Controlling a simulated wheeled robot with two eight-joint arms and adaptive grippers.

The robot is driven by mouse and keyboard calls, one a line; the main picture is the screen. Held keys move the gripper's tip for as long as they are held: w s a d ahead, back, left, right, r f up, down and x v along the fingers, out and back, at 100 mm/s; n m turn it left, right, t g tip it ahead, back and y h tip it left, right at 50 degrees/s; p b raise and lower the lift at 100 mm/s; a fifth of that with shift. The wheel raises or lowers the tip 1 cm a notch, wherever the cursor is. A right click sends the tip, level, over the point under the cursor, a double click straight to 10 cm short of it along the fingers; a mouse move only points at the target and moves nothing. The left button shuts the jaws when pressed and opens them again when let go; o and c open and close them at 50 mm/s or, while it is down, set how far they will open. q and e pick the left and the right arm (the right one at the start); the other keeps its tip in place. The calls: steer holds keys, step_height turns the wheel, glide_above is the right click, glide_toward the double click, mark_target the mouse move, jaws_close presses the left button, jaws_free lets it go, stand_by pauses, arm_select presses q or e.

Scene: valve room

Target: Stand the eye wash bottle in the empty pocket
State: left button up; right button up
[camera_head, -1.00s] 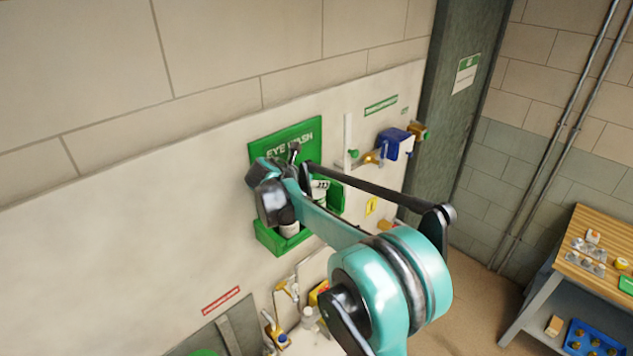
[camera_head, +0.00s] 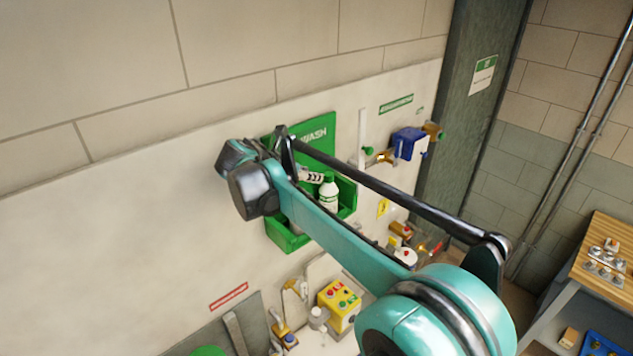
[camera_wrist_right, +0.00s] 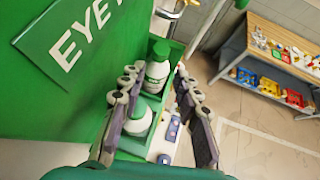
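The eye wash station is a green wall holder (camera_head: 283,240) with a green backboard, partly hidden by my right arm. A white bottle with a green cap (camera_head: 328,195) stands upright in its right part and shows at the back in the right wrist view (camera_wrist_right: 157,72). A second white bottle (camera_wrist_right: 138,118) stands in the nearer pocket. In the head view my arm mostly hides it. My right gripper (camera_head: 312,176) is at the holder. In the right wrist view (camera_wrist_right: 160,88) its fingers are spread, with the nearer bottle close to the left finger; contact is unclear. My left gripper is out of view.
A blue device (camera_head: 408,143) and brass valve fittings are on the wall to the right. Below the holder are a yellow box with buttons (camera_head: 340,305) and small fittings. A wooden-topped workbench (camera_head: 600,240) stands at far right. Wall left of the holder is clear.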

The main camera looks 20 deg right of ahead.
steer(key=s+a+f+m+y, duration=0.2)
steer(key=s+f+m+y, duration=0.1)
steer(key=s+f+m, duration=0.3)
steer(key=s+a+f+m+t+y, duration=0.1)
steer(key=s+f+m, duration=0.4)
steer(key=s+m, duration=0.5)
steer(key=s+a+f+m+y, duration=0.4)
steer(key=s+m, duration=0.4)
steer(key=s, duration=0.4)
steer(key=shift+s+f+y, duration=0.15)
steer(key=shift+f+y, duration=0.65)
steer(key=shift+f, duration=0.5)
